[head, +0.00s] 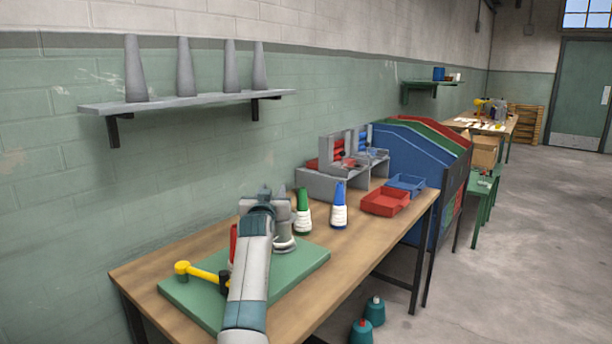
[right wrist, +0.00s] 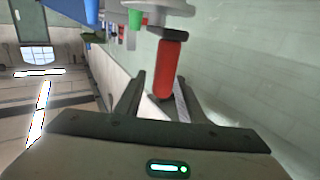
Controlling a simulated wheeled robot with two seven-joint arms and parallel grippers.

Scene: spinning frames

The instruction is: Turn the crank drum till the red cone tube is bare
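The red tube (head: 233,242) shows as a thin strip at the left of my right arm, which hides most of it. In the right wrist view the red tube (right wrist: 168,66) has a dark grey end and lies between or just beyond the fingers; I cannot tell whether they touch it. My right gripper (right wrist: 157,92) is open. A yellow crank bar (head: 203,274) with a round yellow knob and a black end lies over the green board (head: 306,262). A grey drum-like part (head: 284,238) stands behind my arm, partly hidden. My left gripper is not in view.
Green-topped (head: 303,212) and blue-topped (head: 339,208) white cones stand behind the board. Red (head: 386,202) and blue (head: 406,184) trays lie at the table's far end. A shelf (head: 190,103) of grey cones hangs on the wall. The table's near right edge is clear.

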